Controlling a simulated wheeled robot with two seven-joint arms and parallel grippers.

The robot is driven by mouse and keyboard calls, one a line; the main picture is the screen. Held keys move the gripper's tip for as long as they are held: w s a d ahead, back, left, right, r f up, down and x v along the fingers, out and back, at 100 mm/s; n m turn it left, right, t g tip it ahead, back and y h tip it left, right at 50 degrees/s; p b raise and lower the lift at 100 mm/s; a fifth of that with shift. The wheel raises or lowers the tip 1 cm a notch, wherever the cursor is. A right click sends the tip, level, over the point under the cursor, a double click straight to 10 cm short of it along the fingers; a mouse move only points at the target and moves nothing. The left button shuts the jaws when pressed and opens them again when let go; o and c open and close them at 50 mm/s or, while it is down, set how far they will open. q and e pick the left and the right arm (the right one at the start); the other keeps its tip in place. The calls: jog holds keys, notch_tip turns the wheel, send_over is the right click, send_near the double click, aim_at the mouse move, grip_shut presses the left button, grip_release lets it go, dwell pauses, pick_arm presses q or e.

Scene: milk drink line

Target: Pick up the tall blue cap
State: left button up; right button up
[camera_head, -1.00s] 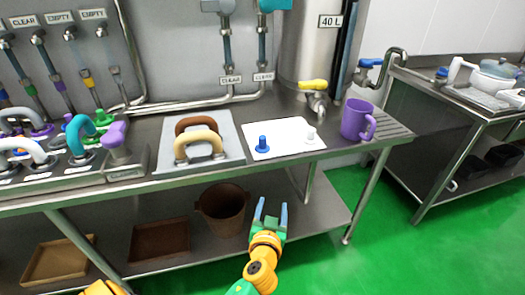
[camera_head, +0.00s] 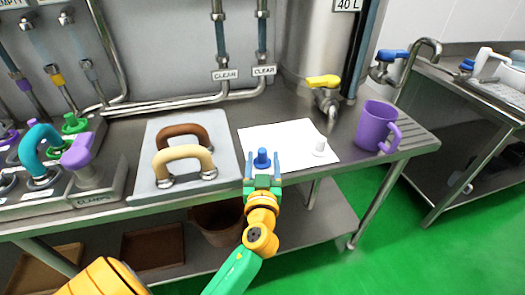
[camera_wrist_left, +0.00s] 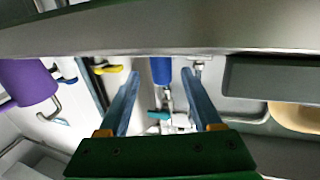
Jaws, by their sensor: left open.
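The tall blue cap (camera_head: 262,158) stands upright on the white mat (camera_head: 288,134) near the counter's front edge. My left gripper (camera_head: 263,158) is open at the front of the counter, and its two blue fingers appear on either side of the cap in the head view. In the left wrist view the cap (camera_wrist_left: 161,70) shows in the gap between the open fingers (camera_wrist_left: 158,80), with space on both sides. I cannot tell how far the fingers reach around it. My right gripper is not in view.
A grey board with brown and cream handles (camera_head: 185,160) lies to the left. The counter edge is close beneath the gripper.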

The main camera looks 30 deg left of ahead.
aim_at(262, 149)
pick_arm(q)
jog(key=x, duration=0.2)
jog(key=p+x, duration=0.1)
jog(key=x, duration=0.2)
jog(key=shift+w+a+r+p, duration=0.15)
jog(key=shift+a+r+p, duration=0.15)
jog(key=shift+p, duration=0.1)
jog(key=shift+w+a+f, duration=0.1)
jog(key=shift+w, duration=0.1)
grip_shut()
